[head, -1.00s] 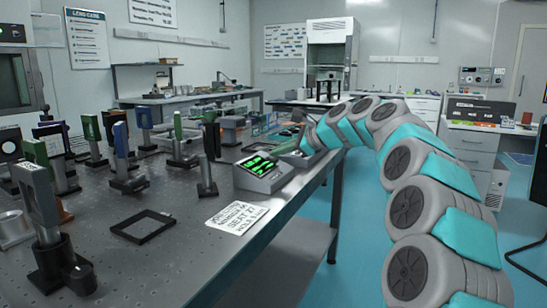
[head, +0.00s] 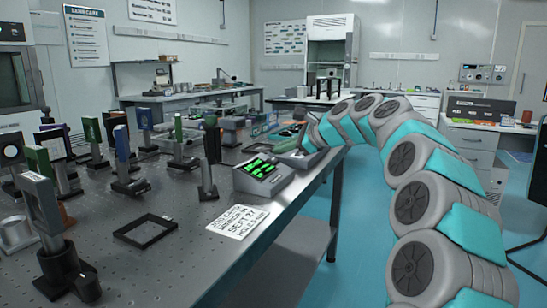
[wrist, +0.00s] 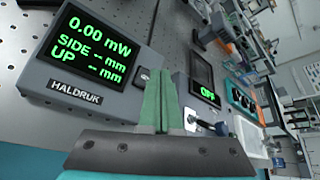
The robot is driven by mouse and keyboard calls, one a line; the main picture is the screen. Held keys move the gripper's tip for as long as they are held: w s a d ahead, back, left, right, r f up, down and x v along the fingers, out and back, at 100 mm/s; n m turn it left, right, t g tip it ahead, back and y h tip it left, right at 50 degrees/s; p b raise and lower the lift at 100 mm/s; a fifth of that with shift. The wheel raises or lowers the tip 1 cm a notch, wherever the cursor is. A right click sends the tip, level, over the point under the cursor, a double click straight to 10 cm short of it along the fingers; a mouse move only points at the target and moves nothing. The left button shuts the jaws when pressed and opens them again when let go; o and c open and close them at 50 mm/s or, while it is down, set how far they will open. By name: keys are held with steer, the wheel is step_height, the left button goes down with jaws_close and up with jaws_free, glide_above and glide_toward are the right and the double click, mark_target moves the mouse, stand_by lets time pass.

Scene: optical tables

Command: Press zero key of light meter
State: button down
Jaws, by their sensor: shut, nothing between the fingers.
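The light meter (head: 262,178) is a sloped grey box with a lit green display, near the right edge of the optical table. In the wrist view the meter (wrist: 75,100), marked HALDRUK, fills the left side; its screen reads 0.00 mW, with dashes for SIDE and UP. A small dark key (wrist: 141,75) shows at the right of its face, its label unreadable. My gripper (wrist: 163,75) has its green fingers together and empty, just right of the key in the picture. I cannot tell whether the fingertips touch the meter. In the head view my fingers are not clearly visible.
A second box with a screen reading OFF (wrist: 207,95) stands right of my fingers, with a knob or switch (wrist: 222,128) below. Post-mounted optics crowd the left of the table (head: 190,240). A printed card (head: 238,221) and black frame (head: 147,231) lie in front.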

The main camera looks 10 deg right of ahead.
steer(key=r, duration=0.1)
steer(key=d+r, duration=0.1)
steer(key=r, duration=0.1)
steer(key=s+r, duration=0.1)
steer(key=shift+d+r, duration=0.15)
steer(key=shift+r, duration=0.15)
stand_by(0.8)
